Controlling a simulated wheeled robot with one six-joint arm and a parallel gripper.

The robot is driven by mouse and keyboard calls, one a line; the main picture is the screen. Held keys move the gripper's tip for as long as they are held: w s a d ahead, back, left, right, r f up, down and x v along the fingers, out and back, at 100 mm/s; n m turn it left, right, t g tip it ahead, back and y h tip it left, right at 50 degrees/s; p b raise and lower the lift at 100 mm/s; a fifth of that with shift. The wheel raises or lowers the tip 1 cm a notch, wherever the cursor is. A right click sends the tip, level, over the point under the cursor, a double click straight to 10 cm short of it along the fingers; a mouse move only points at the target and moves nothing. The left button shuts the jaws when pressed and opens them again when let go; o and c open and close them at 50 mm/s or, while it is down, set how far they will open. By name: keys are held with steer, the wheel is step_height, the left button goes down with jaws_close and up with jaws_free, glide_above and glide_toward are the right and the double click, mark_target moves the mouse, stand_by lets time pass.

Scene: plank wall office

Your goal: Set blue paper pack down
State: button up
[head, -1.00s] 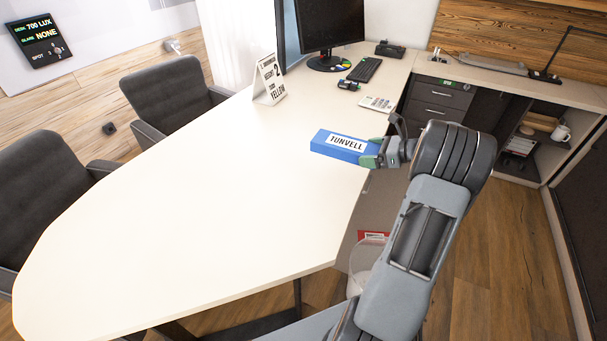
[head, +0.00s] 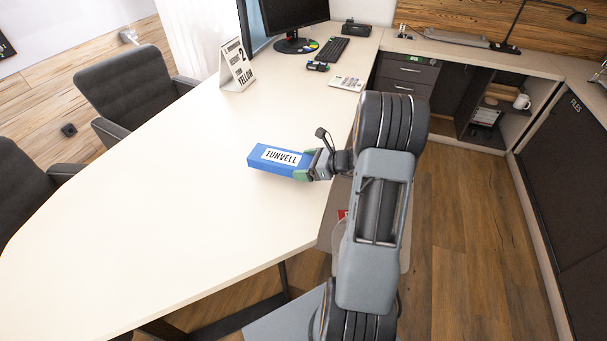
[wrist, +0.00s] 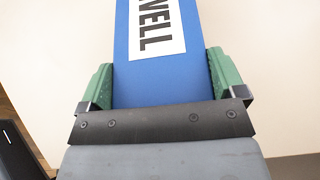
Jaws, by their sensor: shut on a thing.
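The blue paper pack (head: 257,163) is a flat box with a white label reading "TUNVELL". It is over the right part of the cream desk top (head: 180,210), lying level or nearly so. My gripper (head: 303,170) is shut on its right end. In the wrist view the pack (wrist: 125,70) sits between my two green fingers (wrist: 160,80), one on each side, and its far end runs out of the picture. I cannot tell whether its underside touches the desk or hangs just above it.
A folded sign (head: 237,66) stands on the desk behind the pack. Grey chairs (head: 133,85) line the left side. The desk left and front of the pack is clear.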

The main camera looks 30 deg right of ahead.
steer(key=shift+a+f, duration=0.15)
steer(key=shift+f, duration=0.75)
steer(key=shift+a+f, duration=0.1)
steer(key=shift+f, duration=0.8)
steer(key=shift+f, duration=0.1)
steer(key=shift+f+b, duration=0.15)
steer(key=shift+b, duration=0.2)
steer(key=o, duration=0.9)
